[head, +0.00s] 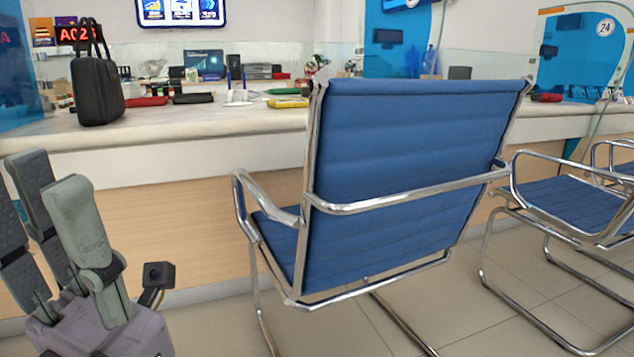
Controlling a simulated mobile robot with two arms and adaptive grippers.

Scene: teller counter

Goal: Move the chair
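A blue padded chair (405,190) with a shiny metal frame stands on the floor in front of the teller counter, its back towards me. Its seat shows partly below the backrest, and the lower frame is cut off at the bottom edge. My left gripper (45,190) is at the lower left, left of the chair and apart from it. Its fingers point up and are spread, with nothing visible between them. My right gripper is not in view.
The counter (180,138) runs behind the chair. A black bag (97,90) stands on it, with folders and pens further right. A second blue chair (575,200) stands close on the right, with part of another beyond. Tiled floor (500,325) shows between the chairs.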

